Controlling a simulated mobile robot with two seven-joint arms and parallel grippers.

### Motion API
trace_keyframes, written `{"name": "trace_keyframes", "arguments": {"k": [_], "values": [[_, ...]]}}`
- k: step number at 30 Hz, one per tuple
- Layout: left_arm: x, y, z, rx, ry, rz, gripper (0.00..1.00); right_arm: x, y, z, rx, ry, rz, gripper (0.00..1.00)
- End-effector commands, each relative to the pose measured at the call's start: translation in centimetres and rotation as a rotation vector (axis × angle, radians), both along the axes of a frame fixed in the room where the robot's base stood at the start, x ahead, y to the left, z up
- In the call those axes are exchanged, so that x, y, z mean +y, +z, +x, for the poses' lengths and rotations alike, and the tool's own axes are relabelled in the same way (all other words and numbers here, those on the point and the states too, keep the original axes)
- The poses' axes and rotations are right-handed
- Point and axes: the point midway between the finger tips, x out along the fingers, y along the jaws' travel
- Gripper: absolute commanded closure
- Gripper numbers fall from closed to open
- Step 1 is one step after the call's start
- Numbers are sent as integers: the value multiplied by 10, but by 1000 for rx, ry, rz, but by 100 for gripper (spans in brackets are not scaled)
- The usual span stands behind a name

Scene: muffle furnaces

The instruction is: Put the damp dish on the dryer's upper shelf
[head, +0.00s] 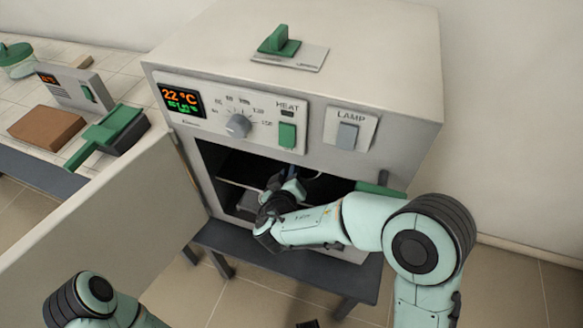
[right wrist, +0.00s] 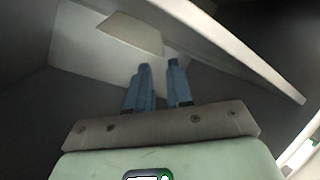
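The dryer (head: 330,75) is a pale box with its door (head: 100,215) swung open to the left. My right gripper (head: 285,185) reaches into its dark chamber, partly hidden by its own wrist. A shelf edge (head: 235,183) shows inside at the left. In the right wrist view, the blue fingers (right wrist: 162,85) stand a little apart with nothing visible between them. Beyond their tips is a pale, straight-edged shape (right wrist: 130,32) by a light panel; I cannot tell whether it is the dish. A pale grey patch (head: 245,202) shows low in the chamber. My left gripper is out of view.
The dryer stands on a dark stand (head: 300,272). A green handle (head: 380,189) lies right of the opening, close to my right forearm. A tiled bench at left holds a brown block (head: 46,128) and a green-topped device (head: 115,130). The display reads 22 °C.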

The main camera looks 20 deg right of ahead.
Motion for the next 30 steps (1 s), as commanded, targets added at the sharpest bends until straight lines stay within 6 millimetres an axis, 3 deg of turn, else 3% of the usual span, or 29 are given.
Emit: {"name": "trace_keyframes", "arguments": {"k": [6,12,30], "values": [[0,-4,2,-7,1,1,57,19,17,-41,-2,4,0,79],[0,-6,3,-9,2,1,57,29,26,-64,-1,2,0,79],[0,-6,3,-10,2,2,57,31,28,-70,0,0,-1,79]]}}
